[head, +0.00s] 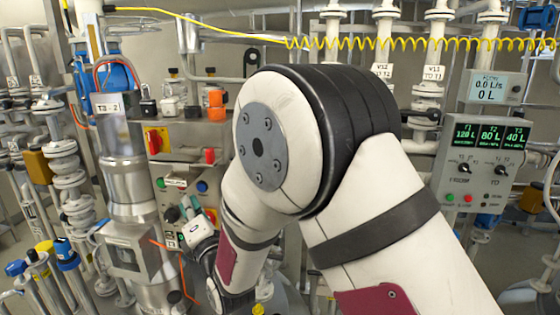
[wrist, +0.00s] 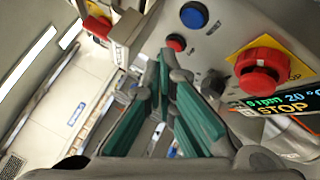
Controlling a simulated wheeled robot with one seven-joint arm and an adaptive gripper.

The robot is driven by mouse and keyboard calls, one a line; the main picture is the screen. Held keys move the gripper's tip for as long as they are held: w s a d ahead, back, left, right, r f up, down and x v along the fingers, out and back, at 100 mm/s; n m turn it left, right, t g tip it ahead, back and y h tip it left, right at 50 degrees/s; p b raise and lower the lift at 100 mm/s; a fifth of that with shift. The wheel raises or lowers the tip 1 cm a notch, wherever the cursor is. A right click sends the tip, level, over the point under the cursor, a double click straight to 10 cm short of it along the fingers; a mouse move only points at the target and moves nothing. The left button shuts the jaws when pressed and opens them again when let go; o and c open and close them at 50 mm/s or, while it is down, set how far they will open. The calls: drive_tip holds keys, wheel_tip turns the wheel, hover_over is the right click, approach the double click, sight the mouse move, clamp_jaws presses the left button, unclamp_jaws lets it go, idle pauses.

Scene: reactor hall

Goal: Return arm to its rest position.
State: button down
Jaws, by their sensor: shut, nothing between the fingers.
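My gripper (wrist: 164,75) shows in the wrist view with its two green-padded fingers meeting at the tips, with nothing held between them. In the head view, the bent white-and-black arm fills the middle, and the gripper (head: 189,208) is small and partly hidden at the lower left, in front of a grey control panel (head: 182,158). In the wrist view, the fingers lie in front of the panel's lower part, near a small red button (wrist: 175,42). I cannot tell whether the tips touch anything.
Beside the fingers are a blue button (wrist: 194,14), a red stop button (wrist: 258,75) and a lit display (wrist: 270,104). A steel column (head: 128,185) stands left of the panel. Pipes and a readout box (head: 475,165) are at right. A yellow coiled hose (head: 430,43) crosses above.

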drive_tip(key=w+d+r+m+g+h, duration=0.1)
drive_tip(key=w+d+r+m+h, duration=0.1)
drive_tip(key=d+r+m, duration=0.3)
drive_tip(key=w+d+r+m+h, duration=0.1)
drive_tip(key=d+m+h, duration=0.1)
drive_tip(key=d, duration=0.4)
drive_tip(key=s+d+r+m+g+h, duration=0.1)
drive_tip(key=s+d+r+m+h, duration=0.1)
drive_tip(key=d+m, duration=0.35)
drive_tip(key=s+d+r+m+g+h, duration=0.1)
drive_tip(key=s+d+m+h, duration=0.1)
drive_tip(key=d, duration=0.7)
drive_tip(key=s+d+f+m+g+h, duration=0.1)
drive_tip(key=s+d+m+g, duration=0.1)
drive_tip(key=s+d+m, duration=0.3)
drive_tip(key=s+d+f+m+g+h, duration=0.1)
drive_tip(key=s+d+m, duration=0.5)
drive_tip(key=s, duration=0.8)
drive_tip(key=s+d+f+m+g+h, duration=0.1)
drive_tip(key=s+d+m+g, duration=0.3)
drive_tip(key=s+d, duration=0.5)
drive_tip(key=shift+s+m+h, duration=0.15)
drive_tip(key=shift+m+h, duration=0.75)
drive_tip(key=shift+m, duration=0.05)
